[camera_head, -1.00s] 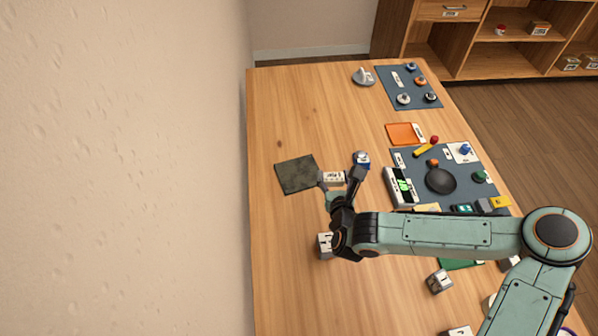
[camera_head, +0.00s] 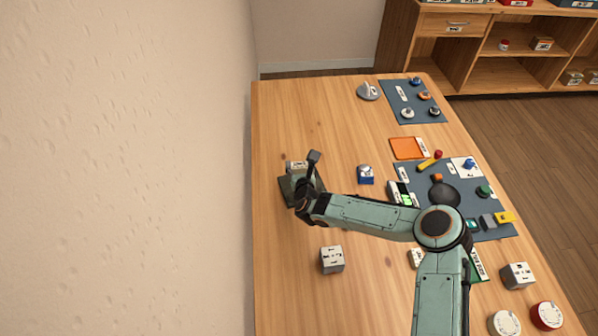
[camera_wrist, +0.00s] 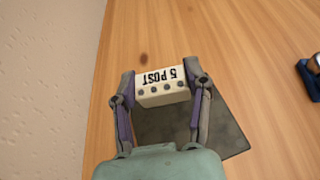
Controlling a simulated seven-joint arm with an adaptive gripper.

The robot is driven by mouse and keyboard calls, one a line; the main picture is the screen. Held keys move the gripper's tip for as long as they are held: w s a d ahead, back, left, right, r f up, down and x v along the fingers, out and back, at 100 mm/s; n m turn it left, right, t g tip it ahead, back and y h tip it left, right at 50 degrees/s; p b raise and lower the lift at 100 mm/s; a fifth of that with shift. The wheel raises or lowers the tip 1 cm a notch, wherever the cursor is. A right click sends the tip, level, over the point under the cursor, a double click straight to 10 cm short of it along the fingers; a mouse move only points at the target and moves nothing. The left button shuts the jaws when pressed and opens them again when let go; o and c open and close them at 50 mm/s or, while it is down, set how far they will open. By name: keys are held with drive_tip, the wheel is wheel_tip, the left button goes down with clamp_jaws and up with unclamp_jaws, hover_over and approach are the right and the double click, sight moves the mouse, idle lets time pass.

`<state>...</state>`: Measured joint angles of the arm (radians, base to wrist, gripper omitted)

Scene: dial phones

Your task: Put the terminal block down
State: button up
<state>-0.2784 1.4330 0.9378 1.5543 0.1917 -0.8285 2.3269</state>
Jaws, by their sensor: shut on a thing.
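The terminal block is a cream block (camera_wrist: 162,86) marked "5 POST" with a row of dark holes along one side. My gripper (camera_wrist: 160,88) is shut on it, one finger at each end, in the wrist view. In the head view the block (camera_head: 296,167) shows at the left side of the table, with my gripper (camera_head: 304,170) around it. A dark square mat (camera_wrist: 205,130) lies below the block and partly under my gripper; its edge also shows in the head view (camera_head: 286,192). I cannot tell whether the block touches the mat.
A blue block-like item (camera_head: 365,175) stands right of my gripper. A grey cube (camera_head: 332,260) stands nearer the front. A blue-grey mat (camera_head: 498,232) with several parts lies at the right. The wooden table is clear behind the dark mat.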

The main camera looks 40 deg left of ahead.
drive_tip(key=shift+w+a+f, duration=0.15)
drive_tip(key=shift+a+f, duration=0.05)
drive_tip(key=shift+f, duration=0.2)
drive_tip(key=shift+w+a+f, duration=0.1)
drive_tip(key=shift+f, duration=0.8)
drive_tip(key=shift+w+a+f, duration=0.1)
drive_tip(key=shift+f, duration=0.75)
drive_tip(key=o, duration=1)
drive_tip(key=shift+d, duration=0.1)
drive_tip(key=v, duration=1.2)
drive_tip(key=shift+r, duration=0.1)
